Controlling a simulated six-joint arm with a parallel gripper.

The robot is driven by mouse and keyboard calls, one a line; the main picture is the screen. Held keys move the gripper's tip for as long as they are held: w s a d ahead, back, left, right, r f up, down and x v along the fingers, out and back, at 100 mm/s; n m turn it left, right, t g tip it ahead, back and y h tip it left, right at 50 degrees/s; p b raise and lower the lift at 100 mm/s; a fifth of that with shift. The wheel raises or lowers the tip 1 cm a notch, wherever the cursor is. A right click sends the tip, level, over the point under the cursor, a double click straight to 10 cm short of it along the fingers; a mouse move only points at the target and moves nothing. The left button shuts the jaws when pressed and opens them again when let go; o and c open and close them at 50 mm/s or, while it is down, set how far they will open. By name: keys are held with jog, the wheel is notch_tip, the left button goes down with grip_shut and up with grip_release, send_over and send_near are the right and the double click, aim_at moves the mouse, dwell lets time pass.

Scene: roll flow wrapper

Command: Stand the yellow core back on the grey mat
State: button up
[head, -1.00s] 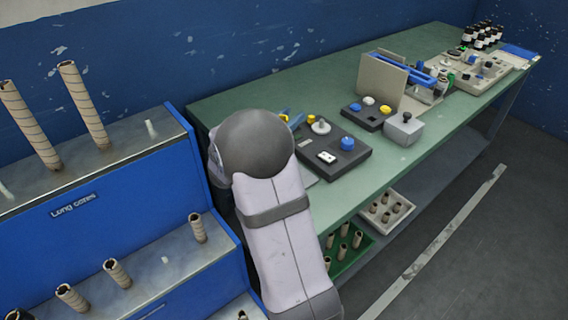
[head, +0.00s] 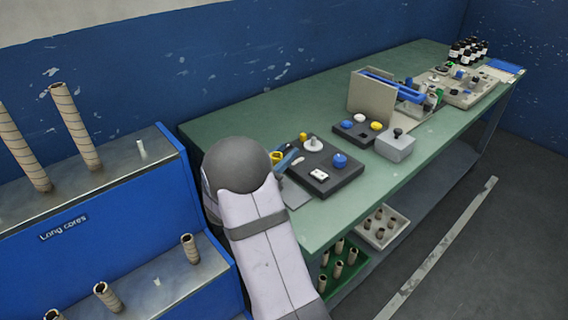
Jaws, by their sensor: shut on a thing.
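My gripper (head: 288,161) shows only as a small blue-grey part beside my rounded dark joint; the rest is hidden behind my arm. A small yellow piece (head: 276,157), which looks like the yellow core, shows right against it and is held there. Its lower part is hidden, so I cannot tell its tilt or whether it touches anything. A strip of what looks like the grey mat (head: 295,195) shows on the green bench, just right of my arm and nearer than the gripper. Most of it is hidden.
A dark board (head: 340,178) with a white disc (head: 313,145) and a blue knob stands close right of the gripper. Another yellow piece (head: 303,138) is behind it. A grey box (head: 395,147) stands further right. The back left of the green bench (head: 250,110) is clear.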

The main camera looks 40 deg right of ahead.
jog(key=shift+f, duration=1.75)
jog(key=shift+f, duration=0.1)
jog(key=shift+f, duration=0.15)
jog(key=o, duration=1.1)
jog(key=shift+r, duration=0.35)
jog(key=shift+a+f, duration=0.1)
jog(key=shift+a, duration=0.25)
jog(key=b+v, duration=0.1)
jog(key=v, duration=1)
jog(key=shift+s+a, duration=0.2)
